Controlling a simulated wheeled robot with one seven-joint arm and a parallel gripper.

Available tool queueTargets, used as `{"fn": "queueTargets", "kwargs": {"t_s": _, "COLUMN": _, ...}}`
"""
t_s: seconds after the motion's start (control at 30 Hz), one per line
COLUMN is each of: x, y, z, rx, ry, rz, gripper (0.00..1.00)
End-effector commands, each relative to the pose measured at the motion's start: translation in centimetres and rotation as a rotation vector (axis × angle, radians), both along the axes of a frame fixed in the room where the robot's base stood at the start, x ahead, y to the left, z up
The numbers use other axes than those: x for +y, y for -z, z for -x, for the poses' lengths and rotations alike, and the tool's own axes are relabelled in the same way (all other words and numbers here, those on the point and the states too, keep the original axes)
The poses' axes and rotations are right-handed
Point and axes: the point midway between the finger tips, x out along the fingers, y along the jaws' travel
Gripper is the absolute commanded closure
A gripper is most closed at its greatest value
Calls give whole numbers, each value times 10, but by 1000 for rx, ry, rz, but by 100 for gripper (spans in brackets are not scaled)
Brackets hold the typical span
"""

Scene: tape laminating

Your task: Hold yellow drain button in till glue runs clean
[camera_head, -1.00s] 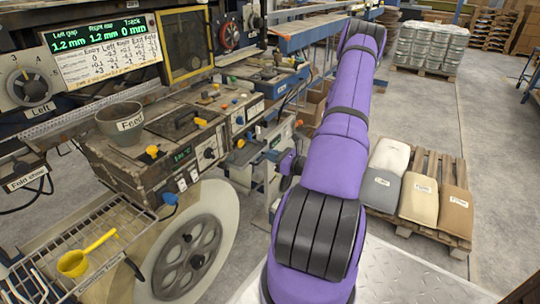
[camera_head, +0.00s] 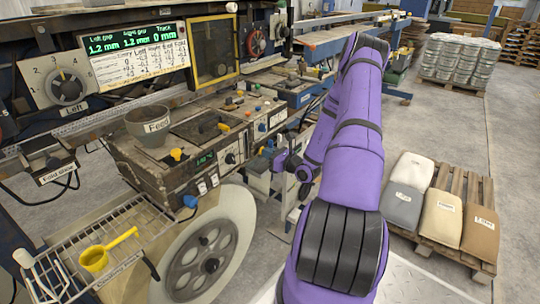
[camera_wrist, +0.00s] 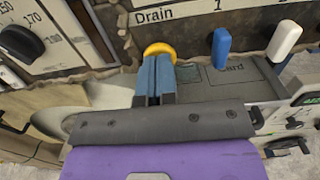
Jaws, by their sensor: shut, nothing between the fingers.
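The yellow drain button (camera_wrist: 159,49) is in the wrist view, just below the panel label "Drain" (camera_wrist: 153,15). My gripper (camera_wrist: 154,60) is shut and empty, with its blue-grey fingertips right at the lower front of the button. The fingers cover part of it. I cannot tell whether they touch it or how far it is pressed in. In the head view my purple arm reaches toward the machine, and I cannot make out the fingertips or the drain button there. No running glue shows in the wrist view.
A blue lever (camera_wrist: 221,46) and a white lever (camera_wrist: 284,40) stand right of the button. A dial scale (camera_wrist: 35,35) is at its left. In the head view, a feed pot (camera_head: 150,126), a yellow ladle (camera_head: 105,250) on a rack and a pallet of sacks (camera_head: 440,205) surround the machine.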

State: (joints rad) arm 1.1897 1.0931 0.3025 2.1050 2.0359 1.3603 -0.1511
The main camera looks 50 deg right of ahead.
Motion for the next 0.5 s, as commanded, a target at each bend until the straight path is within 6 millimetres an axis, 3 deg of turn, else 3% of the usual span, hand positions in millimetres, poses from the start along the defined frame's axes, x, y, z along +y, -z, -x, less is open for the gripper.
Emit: {"fn": "queueTargets", "kwargs": {"t_s": 0.5, "x": 2, "y": 0, "z": -19, "rx": -1, "ry": 0, "rz": 1, "gripper": 100}}
